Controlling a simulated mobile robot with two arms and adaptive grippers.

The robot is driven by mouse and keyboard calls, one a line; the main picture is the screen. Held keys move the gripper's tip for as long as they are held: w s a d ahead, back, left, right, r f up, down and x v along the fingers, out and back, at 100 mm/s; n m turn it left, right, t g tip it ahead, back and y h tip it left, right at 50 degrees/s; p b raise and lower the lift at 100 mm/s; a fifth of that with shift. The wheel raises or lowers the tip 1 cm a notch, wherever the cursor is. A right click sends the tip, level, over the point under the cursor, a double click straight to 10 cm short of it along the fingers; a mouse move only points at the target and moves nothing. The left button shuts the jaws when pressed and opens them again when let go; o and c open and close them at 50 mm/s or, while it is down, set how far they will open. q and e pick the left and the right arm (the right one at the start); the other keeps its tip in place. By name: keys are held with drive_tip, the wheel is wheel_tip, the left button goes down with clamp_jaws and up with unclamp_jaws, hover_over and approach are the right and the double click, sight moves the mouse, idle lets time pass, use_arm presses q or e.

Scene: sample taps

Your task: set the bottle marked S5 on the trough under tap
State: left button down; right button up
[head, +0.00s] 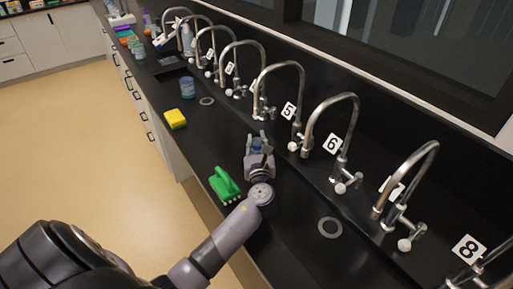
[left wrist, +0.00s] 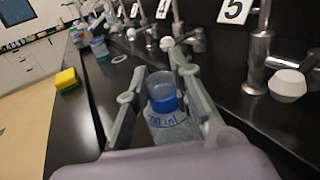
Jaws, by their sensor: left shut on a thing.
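My left gripper (head: 260,140) is shut on a clear bottle with a blue band at its neck (head: 258,148). In the left wrist view the bottle (left wrist: 168,118) is between the two fingers (left wrist: 160,88), with scale marks facing the camera; no S5 mark is readable. The gripper is over the black trough (head: 290,195), in front of the taps near plate 5 (head: 288,111). Whether the bottle's base touches the surface is hidden. A steel tap (head: 300,85) arches by plate 5, and another (head: 355,115) stands by plate 6 (head: 333,144). My right gripper is not in view.
A green brush (head: 223,184) lies left of my gripper on the counter edge. A yellow sponge (head: 175,119) and another blue bottle (head: 187,88) stand farther back. A ring-shaped drain (head: 330,228) is nearer. A white knob (left wrist: 288,85) is close on the right.

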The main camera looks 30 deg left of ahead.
sight(257, 148)
use_arm(q)
wheel_tip(257, 148, down, 3)
drive_tip(key=shift+f, duration=0.25)
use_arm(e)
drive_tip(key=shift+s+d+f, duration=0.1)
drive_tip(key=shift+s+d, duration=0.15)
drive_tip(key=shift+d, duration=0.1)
use_arm(q)
drive_tip(key=shift+f, duration=0.15)
drive_tip(key=c, duration=1.4)
unclamp_jaws()
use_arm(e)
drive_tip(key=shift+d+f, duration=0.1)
